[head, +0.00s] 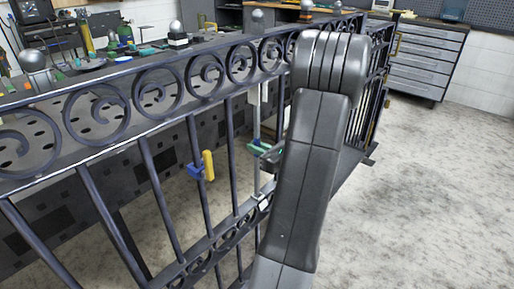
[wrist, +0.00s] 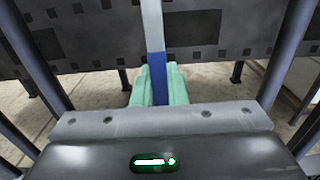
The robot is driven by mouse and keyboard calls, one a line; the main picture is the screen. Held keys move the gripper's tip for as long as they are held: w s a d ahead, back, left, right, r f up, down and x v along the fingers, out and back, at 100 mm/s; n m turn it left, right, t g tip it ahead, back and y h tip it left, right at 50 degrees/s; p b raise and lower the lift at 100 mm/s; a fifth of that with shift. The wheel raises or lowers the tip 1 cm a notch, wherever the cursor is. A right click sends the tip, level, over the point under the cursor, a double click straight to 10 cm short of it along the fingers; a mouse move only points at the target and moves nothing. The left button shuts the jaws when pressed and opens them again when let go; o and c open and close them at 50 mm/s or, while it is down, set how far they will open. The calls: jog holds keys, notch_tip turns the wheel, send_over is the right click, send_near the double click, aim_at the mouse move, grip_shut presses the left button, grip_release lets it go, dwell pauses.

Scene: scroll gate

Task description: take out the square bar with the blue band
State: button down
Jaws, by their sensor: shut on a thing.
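The square bar with the blue band (wrist: 154,28) stands upright in the wrist view, light grey above with blue lower down. The teal fingers of my gripper (wrist: 157,88) are shut on it at the blue band, one on each side. In the head view the bar (head: 256,118) stands in the gate, and my gripper (head: 260,149) meets it around mid-height. My arm hides part of the gate to the right of it. The bar's lower end is hard to make out near a pale fitting (head: 263,201) at the lower rail.
The dark gate (head: 147,165) has upright bars close on both sides of my gripper. A blue clamp with a yellow handle (head: 208,165) sits on a bar to the left. A cluttered workbench stands behind. Open floor (head: 440,200) lies to the right.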

jog(key=shift+v, duration=1.85)
dwell(0.6)
jog(key=p+v, duration=0.2)
jog(key=v, duration=0.9)
jog(key=shift+s+d, duration=0.25)
jog(key=shift+d, duration=0.1)
dwell(0.9)
